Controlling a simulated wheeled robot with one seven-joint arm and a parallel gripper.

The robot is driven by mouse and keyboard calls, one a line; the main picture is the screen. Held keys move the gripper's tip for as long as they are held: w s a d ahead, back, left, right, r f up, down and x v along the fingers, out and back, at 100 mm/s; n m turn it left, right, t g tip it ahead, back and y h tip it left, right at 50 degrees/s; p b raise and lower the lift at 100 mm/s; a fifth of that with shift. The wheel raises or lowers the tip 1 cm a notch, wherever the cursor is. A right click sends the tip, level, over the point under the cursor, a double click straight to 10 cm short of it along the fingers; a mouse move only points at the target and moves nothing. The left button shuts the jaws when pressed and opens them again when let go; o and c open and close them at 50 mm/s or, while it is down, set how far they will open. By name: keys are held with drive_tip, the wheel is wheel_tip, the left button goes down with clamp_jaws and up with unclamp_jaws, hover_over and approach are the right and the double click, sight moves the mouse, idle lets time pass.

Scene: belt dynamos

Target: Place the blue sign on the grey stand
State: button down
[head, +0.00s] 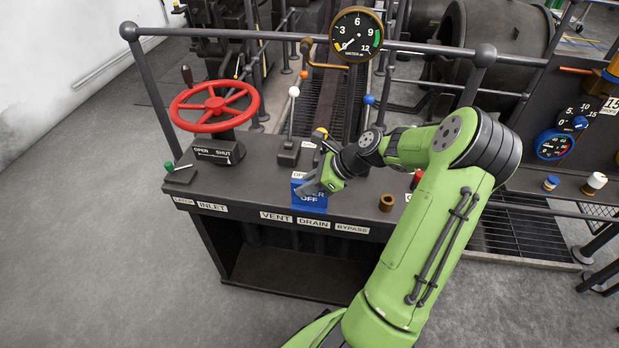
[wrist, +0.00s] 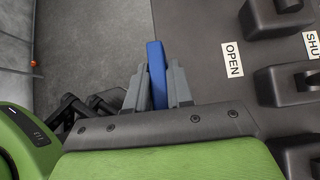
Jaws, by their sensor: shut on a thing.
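The blue sign (head: 308,198), with pale lettering ending in "OFF", is at the front edge of the dark console, above the VENT and DRAIN labels. My gripper (head: 318,184) is shut on it. In the wrist view the sign (wrist: 156,62) shows edge-on as a blue strip between the two grey fingers of my gripper (wrist: 158,88). It lies over the border of console and floor there; I cannot tell whether it touches the console. I cannot pick out a grey stand for certain in either view.
The console (head: 245,185) carries a red handwheel (head: 214,106), a white-knobbed lever (head: 293,92), a blue-knobbed lever (head: 369,100) and a small brass cup (head: 387,203). A railing (head: 230,42) with a round gauge (head: 356,35) runs behind. Open floor lies at left.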

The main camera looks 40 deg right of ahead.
drive_tip(key=w+d, duration=0.1)
drive_tip(key=w+d+b, duration=0.1)
drive_tip(key=d, duration=0.1)
drive_tip(key=shift+w+d, duration=0.2)
drive_tip(key=shift+w, duration=0.2)
drive_tip(key=shift+f+b, duration=0.4)
drive_tip(key=shift+b, duration=0.05)
drive_tip(key=shift+s+a+r, duration=0.1)
drive_tip(key=shift+s+r, duration=0.05)
drive_tip(key=shift+r, duration=0.05)
drive_tip(key=shift+f, duration=0.15)
drive_tip(key=c, duration=1)
unclamp_jaws()
